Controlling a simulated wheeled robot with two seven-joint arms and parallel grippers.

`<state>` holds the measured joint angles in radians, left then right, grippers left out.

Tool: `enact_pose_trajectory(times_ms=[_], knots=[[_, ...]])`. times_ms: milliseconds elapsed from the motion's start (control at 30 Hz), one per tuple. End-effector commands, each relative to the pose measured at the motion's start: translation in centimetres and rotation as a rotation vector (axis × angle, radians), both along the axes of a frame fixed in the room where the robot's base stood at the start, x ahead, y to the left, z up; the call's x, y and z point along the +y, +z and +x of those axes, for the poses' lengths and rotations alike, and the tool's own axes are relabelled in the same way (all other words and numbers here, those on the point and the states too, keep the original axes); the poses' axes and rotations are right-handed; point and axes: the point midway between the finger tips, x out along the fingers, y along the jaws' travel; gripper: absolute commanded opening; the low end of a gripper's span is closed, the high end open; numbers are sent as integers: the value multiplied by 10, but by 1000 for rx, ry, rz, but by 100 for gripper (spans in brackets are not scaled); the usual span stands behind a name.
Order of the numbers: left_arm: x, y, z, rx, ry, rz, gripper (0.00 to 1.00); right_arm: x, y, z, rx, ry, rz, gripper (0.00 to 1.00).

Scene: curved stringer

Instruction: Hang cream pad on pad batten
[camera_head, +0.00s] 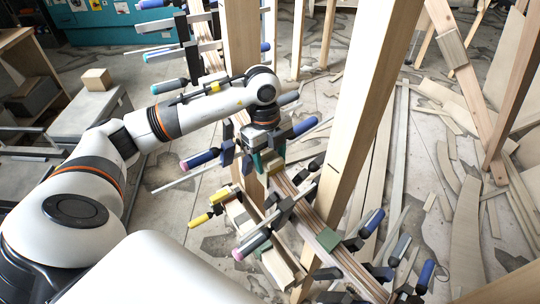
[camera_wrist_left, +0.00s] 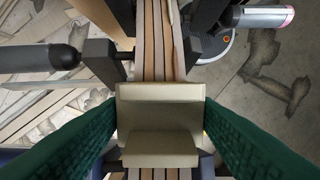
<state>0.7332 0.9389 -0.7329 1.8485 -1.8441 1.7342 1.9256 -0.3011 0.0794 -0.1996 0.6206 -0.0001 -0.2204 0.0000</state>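In the left wrist view, the cream pad (camera_wrist_left: 160,120) is a pale, stepped block between the two green fingers of my left gripper (camera_wrist_left: 160,112). The fingers meet its left and right sides. The pad lies across the layered strips of the curved stringer (camera_wrist_left: 156,40). In the head view, my left gripper (camera_head: 264,158) points down at the stringer's upper middle, among clamps, and the pad is mostly hidden there. I cannot tell which strip of wood is the pad batten. My right gripper is not in view.
Several bar clamps, such as one with a blue handle (camera_head: 200,159), crowd the stringer. A green pad (camera_head: 327,238) sits lower on it. A tall wooden post (camera_head: 362,110) stands close to the right. Loose boards and offcuts (camera_head: 465,220) litter the floor at right.

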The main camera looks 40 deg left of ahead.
Motion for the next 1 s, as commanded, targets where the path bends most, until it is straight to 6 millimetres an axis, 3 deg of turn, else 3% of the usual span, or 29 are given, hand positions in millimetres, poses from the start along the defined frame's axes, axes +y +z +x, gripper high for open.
enact_pose_trajectory(times_ms=[33, 100, 400, 533, 733, 1000], knots=[[0, 0, 0, 1, 0, 0, 64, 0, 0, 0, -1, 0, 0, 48], [0, 0, 0, 1, 1, 0, 74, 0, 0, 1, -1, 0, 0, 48], [0, 1, 0, 1, 1, 0, 74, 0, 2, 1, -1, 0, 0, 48], [2, 10, 2, -3, 1, 0, 74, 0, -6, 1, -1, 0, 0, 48], [5, 46, 3, -10, -1, 0, 74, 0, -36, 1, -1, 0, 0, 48], [13, 105, 4, -4, 1, 2, 74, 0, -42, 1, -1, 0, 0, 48]])
